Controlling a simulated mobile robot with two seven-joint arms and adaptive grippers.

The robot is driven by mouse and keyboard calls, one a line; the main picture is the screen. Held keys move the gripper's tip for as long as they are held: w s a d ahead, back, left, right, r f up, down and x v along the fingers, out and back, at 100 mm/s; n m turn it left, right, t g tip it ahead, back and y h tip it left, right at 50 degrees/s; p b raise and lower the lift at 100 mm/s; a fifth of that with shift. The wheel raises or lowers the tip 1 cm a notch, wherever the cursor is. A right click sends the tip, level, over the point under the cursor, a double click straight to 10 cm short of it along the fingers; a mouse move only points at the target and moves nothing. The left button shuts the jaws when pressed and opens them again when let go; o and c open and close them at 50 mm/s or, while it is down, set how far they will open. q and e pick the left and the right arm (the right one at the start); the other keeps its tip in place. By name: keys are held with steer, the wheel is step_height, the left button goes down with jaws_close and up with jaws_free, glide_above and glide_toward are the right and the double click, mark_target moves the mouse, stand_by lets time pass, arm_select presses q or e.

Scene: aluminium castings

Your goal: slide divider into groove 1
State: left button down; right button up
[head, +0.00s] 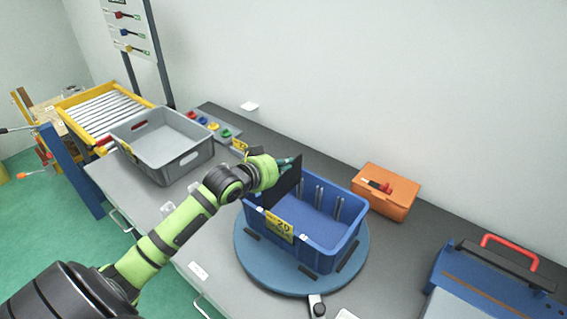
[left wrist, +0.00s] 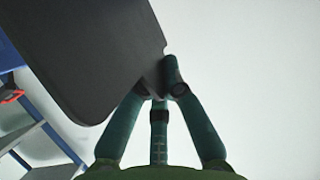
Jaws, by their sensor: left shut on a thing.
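The divider (head: 287,183) is a thin dark plate, held upright at the left end of the blue crate (head: 311,257). Its lower part is hidden behind the crate's near wall, so I cannot tell whether it sits in a groove. My left gripper (head: 289,164) is shut on its upper edge. In the left wrist view the fingers (left wrist: 160,88) pinch a corner of the dark divider (left wrist: 90,55). Vertical groove ribs (head: 319,195) show on the crate's far inner wall, right of the divider. The crate has a yellow label and stands on a round blue turntable (head: 249,263). My right gripper is not in view.
An empty grey tray (head: 180,168) stands on the bench to the left. An orange box (head: 386,191) stands close behind the crate on the right. A blue case with a red handle (head: 509,253) is at the far right. Small coloured parts (head: 213,126) lie near the wall.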

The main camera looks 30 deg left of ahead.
mark_target(281, 189)
arm_select(q)
step_height(281, 189, down, 9)
steer(key=b, duration=0.5)
steer(key=shift+r, duration=0.2)
stand_by(2.3)
steer(key=c, duration=1.3)
jaws_free()
steer(key=shift+s+f, duration=0.1)
steer(key=shift+s, duration=0.45)
steer(key=v, duration=1.1)
steer(key=shift+r, duration=0.45)
steer(key=shift+a, duration=0.1)
steer(key=shift+f, duration=0.1)
